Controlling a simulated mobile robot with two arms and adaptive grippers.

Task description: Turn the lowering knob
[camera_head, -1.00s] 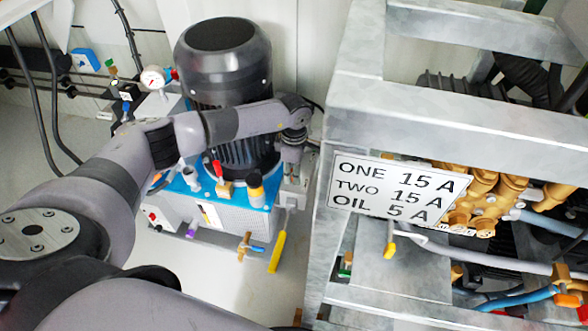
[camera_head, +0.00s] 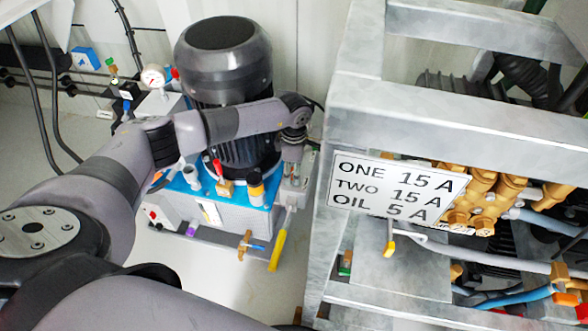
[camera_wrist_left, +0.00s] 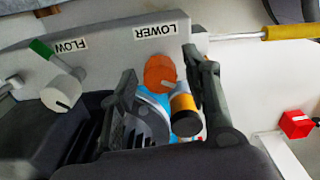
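The orange lowering knob (camera_wrist_left: 160,73) sits under the LOWER label (camera_wrist_left: 162,31) on a grey block (camera_wrist_left: 110,50) in the left wrist view. My left gripper (camera_wrist_left: 163,82) is open, with one dark finger on each side of the knob. Gaps show between the knob and both fingers, so I see no clear grip. In the head view my left gripper (camera_head: 292,155) points down beside the motor, at the right end of the blue-topped pump unit (camera_head: 232,208). The knob cannot be made out there. My right gripper is not in view.
A white valve knob with a green tab (camera_wrist_left: 60,90) sits by the FLOW label. A black-and-yellow cap (camera_wrist_left: 185,115) is close to the right finger. A yellow-handled lever (camera_head: 278,250) sticks out in front. A metal frame with a sign (camera_head: 395,188) stands to the right.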

